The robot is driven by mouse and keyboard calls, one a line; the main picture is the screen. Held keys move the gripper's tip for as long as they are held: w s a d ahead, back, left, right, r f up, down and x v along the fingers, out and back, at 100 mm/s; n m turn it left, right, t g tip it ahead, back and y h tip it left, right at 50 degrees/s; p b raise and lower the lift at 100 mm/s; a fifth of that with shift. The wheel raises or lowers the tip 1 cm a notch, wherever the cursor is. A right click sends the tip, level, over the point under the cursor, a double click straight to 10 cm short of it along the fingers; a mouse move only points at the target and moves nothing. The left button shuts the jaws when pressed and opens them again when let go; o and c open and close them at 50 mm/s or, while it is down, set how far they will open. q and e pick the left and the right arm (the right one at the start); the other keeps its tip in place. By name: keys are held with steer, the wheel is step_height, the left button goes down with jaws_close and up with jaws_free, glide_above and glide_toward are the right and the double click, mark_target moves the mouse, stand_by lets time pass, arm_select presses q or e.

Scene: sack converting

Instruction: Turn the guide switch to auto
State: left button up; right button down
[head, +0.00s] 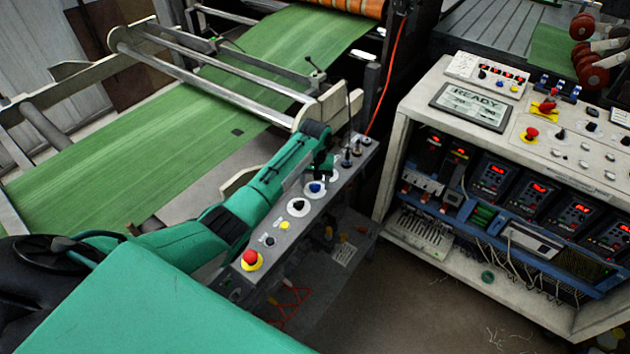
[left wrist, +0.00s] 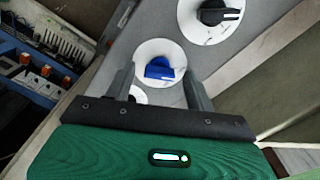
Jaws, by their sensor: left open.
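The grey control panel (head: 268,236) runs along the machine's side with a row of switches. A blue switch (head: 315,188) on a white round plate is near its far part. In the left wrist view the blue switch (left wrist: 160,69) lies between my open fingers, with no clear contact. A black switch (head: 298,206) on a white plate sits beside it. It also shows in the left wrist view (left wrist: 217,12). My left gripper (head: 323,166) is above the panel, partly hiding it. Labels are too small to read, so I cannot tell which is the guide switch. My right gripper is out of view.
A red stop button (head: 250,258) and a yellow button (head: 284,226) are on the panel's near part. Black levers (head: 347,157) stand at its far end. Green web (head: 110,160) runs behind. A white control cabinet (head: 395,150) stands right, beyond a floor gap.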

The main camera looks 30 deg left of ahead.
arm_select(q)
steer(key=c, duration=1)
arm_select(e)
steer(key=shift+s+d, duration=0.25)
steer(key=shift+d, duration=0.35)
arm_select(q)
steer(key=shift+r, duration=0.1)
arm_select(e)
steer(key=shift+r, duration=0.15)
arm_select(q)
steer(key=shift+r+m+p, duration=0.1)
steer(key=shift+m+p, duration=0.8)
steer(key=shift+m, duration=0.2)
steer(key=m+p, duration=0.1)
steer(key=m, duration=0.2)
steer(key=shift+m+p, duration=0.3)
steer(key=shift+m, duration=0.1)
steer(key=m, duration=0.3)
steer(key=shift+p, duration=0.4)
steer(key=shift+m, duration=1.4)
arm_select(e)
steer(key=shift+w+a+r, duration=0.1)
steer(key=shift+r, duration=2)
